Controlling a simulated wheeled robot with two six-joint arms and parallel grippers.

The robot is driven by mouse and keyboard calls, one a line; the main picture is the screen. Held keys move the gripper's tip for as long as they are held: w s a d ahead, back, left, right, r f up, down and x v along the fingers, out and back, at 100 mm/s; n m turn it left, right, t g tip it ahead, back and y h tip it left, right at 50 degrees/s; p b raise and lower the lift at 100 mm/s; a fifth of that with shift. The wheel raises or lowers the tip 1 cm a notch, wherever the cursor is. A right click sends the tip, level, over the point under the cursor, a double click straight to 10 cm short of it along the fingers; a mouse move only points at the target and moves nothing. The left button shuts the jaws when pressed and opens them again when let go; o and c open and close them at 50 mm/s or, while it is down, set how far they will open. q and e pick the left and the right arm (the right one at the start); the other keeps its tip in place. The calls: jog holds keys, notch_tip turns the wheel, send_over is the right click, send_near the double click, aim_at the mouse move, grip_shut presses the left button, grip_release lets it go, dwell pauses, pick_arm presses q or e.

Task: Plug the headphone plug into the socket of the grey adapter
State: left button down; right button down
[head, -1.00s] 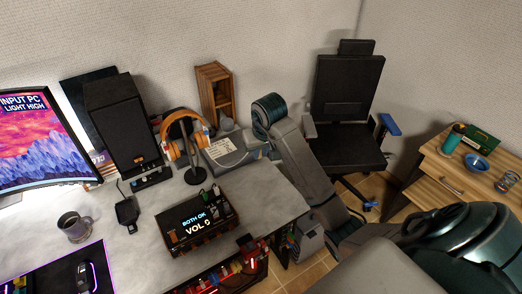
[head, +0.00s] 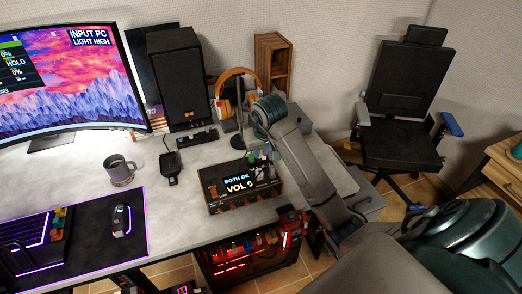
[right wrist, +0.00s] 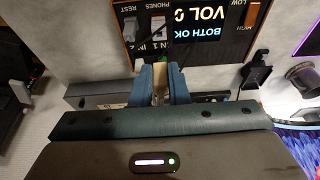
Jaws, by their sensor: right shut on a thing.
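My right gripper (right wrist: 160,82) shows in the right wrist view with blue fingers. It is shut on a small pale piece (right wrist: 159,88), which seems to be the headphone plug; its tip is hard to make out. Just beyond the fingers is the control box (right wrist: 198,30), with a PHONES label and a small grey piece (right wrist: 157,28) that may be the grey adapter. Its socket is not clear. In the head view my right wrist hangs above the right end of this box (head: 238,186), and the fingers are largely hidden. My left gripper is not in view.
Orange headphones (head: 237,85) hang on a stand behind my wrist. Red-lit gear (head: 250,250) sits under the desk edge. Bare desk (head: 185,205) lies left of the box.

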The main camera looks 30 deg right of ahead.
notch_tip(320, 180, down, 6)
jog(key=b, duration=0.4)
jog(key=shift+r+b, duration=0.2)
jog(key=shift+b, duration=0.15)
jog(key=shift+b, duration=0.35)
dwell(1.6)
jog(key=shift+f+b, duration=0.5)
jog(key=shift+f, duration=0.1)
jog(key=shift+r, duration=0.2)
dwell(0.5)
jog(key=shift+r+p, duration=1.25)
jog(key=shift+r, duration=0.55)
